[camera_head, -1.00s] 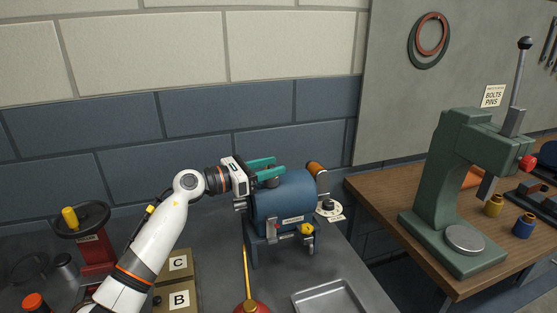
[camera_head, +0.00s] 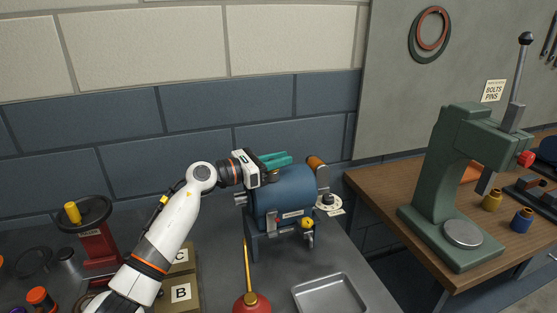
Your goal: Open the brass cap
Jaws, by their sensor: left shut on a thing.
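A blue drum-shaped casing (camera_head: 285,193) stands on a blue stand on the dark bench. A small yellow, brass-coloured round piece (camera_head: 307,223) sits low on its front right; I cannot tell for sure that it is the brass cap. My left gripper (camera_head: 279,159), with teal fingers, is at the top of the casing, its fingers close together. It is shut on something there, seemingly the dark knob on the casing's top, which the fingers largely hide. My right gripper is not in view.
An orange-brown handle (camera_head: 316,163) stands at the casing's right end. A red oil can (camera_head: 252,303) and a metal tray (camera_head: 330,295) are in front. Boxes (camera_head: 182,292) lie beside my left arm. A green press (camera_head: 455,185) stands on the wooden table at right.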

